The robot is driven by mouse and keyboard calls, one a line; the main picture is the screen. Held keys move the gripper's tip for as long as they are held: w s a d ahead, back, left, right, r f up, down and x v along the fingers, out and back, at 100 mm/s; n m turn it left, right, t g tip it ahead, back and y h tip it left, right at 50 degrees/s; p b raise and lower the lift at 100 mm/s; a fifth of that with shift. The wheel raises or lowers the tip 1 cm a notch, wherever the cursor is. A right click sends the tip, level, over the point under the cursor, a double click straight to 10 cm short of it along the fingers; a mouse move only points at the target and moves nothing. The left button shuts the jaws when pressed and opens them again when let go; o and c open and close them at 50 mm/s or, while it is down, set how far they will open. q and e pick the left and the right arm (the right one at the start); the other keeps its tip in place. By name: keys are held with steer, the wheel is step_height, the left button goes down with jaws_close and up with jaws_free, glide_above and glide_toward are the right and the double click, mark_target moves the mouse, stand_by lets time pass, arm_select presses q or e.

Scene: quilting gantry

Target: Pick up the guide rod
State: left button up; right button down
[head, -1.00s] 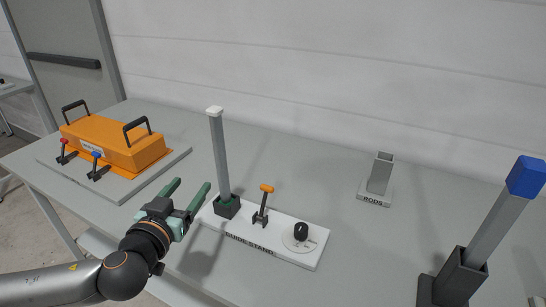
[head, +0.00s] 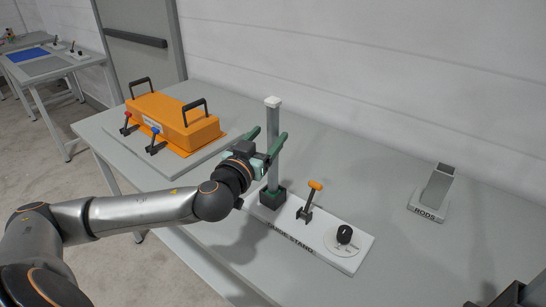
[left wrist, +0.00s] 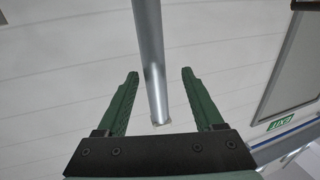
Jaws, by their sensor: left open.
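The guide rod (head: 272,118) is a grey upright rod with a white cap. It stands in a dark socket (head: 272,198) on the white guide stand (head: 295,234). My left gripper (head: 270,134), with green fingers, is open at the rod's upper part. In the left wrist view the rod (left wrist: 153,60) passes between the two fingers of my left gripper (left wrist: 160,73), with a gap on each side.
An orange-handled lever (head: 310,198) and a black knob (head: 344,234) stand on the same stand. A grey holder marked RODS (head: 438,187) is at the right. An orange case (head: 175,122) with black handles lies at the left. The table (head: 400,262) right of the stand is bare.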

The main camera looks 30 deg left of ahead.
arm_select(q)
steer(key=shift+w+r, duration=0.2)
steer(key=shift+w, duration=0.25)
steer(key=w+p, duration=0.1)
steer(key=w, duration=0.2)
steer(key=shift+w+a+r+p, duration=0.1)
steer(key=shift+p, duration=0.2)
steer(key=shift+w+a, duration=0.1)
steer(key=shift+w, duration=0.4)
steer(key=shift+c, duration=0.2)
jaws_close()
